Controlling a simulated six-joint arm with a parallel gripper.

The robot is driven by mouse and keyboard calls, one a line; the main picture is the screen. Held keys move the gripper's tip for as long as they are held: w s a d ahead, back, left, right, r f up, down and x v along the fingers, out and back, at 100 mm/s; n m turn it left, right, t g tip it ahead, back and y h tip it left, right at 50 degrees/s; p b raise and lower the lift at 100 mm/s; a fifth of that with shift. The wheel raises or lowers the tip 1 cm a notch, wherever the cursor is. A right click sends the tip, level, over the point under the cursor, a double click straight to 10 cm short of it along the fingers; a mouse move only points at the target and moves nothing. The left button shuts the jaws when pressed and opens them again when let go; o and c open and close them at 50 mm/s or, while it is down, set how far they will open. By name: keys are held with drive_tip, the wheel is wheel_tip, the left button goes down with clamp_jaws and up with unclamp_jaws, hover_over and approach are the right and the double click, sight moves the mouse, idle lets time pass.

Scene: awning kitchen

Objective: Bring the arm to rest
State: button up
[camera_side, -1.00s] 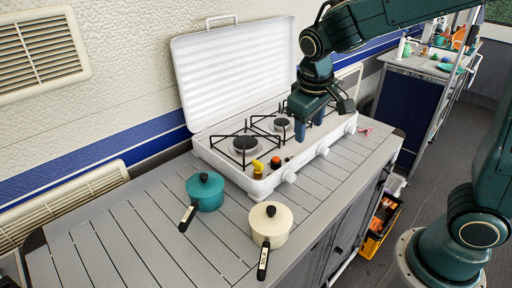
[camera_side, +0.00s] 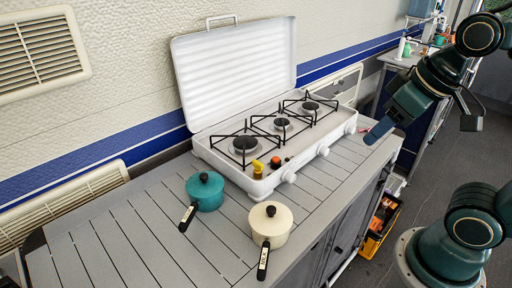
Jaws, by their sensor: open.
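My gripper (camera_side: 382,128) is open and empty in the side view. It hangs in the air at the right end of the grey slatted counter (camera_side: 120,232), right of the white camping stove (camera_side: 225,171). One blue finger shows clearly; the other is mostly hidden. My arm reaches up and to the right, clear of the stove.
The stove has its lid (camera_side: 238,75) raised against the wall. A yellow shaker (camera_side: 257,169) stands at its front edge. A teal pot (camera_side: 205,193) and a cream pot (camera_side: 270,225) stand on the counter. An orange crate (camera_side: 380,225) is on the floor.

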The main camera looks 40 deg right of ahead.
drive_tip(key=shift+s+a+f, duration=0.1)
drive_tip(key=shift+s+a, duration=0.05)
drive_tip(key=shift+s, duration=0.7)
idle(0.5)
